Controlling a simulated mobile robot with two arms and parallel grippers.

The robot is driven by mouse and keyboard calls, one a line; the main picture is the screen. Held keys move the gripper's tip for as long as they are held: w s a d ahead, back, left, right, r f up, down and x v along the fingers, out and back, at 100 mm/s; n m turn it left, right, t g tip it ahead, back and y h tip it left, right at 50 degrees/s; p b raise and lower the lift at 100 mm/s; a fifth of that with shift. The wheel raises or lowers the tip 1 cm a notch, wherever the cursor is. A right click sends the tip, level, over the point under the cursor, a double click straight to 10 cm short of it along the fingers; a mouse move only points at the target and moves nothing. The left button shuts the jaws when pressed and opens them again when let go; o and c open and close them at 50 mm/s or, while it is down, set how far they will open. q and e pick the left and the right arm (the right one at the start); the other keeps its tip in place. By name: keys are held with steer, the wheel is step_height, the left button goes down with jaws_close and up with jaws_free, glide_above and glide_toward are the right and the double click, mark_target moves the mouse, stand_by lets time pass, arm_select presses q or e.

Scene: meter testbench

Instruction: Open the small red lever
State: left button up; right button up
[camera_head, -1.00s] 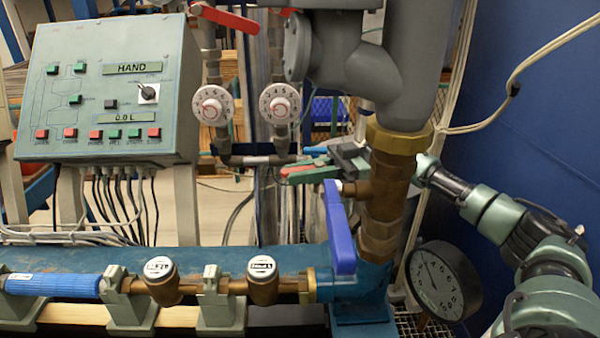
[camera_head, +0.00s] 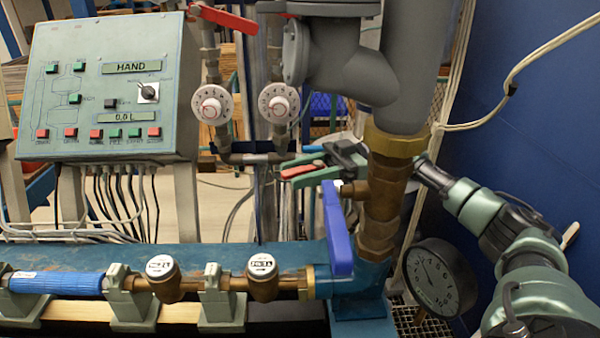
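The small red lever (camera_head: 297,171) shows behind the brass fitting at the centre of the head view, lying roughly level. My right gripper (camera_head: 287,170) reaches in from the right, behind the large vertical pipe. Its green fingers are apart, one above and one below the red lever in the picture. I cannot tell whether either finger touches the lever. The wrist is partly hidden by the brass pipe. My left gripper is not in view.
A vertical pipe with a brass collar (camera_head: 394,143) and a blue lever (camera_head: 337,228) stand before my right gripper. A gauge (camera_head: 440,278) is below my arm. A larger red lever (camera_head: 225,18) is higher up. A control box (camera_head: 105,90) stands left.

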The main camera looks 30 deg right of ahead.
steer(key=shift+d+f, duration=0.1)
steer(key=shift+d, duration=0.25)
steer(key=s+d+b, duration=0.1)
steer(key=d+b, duration=0.1)
steer(key=d, duration=0.5)
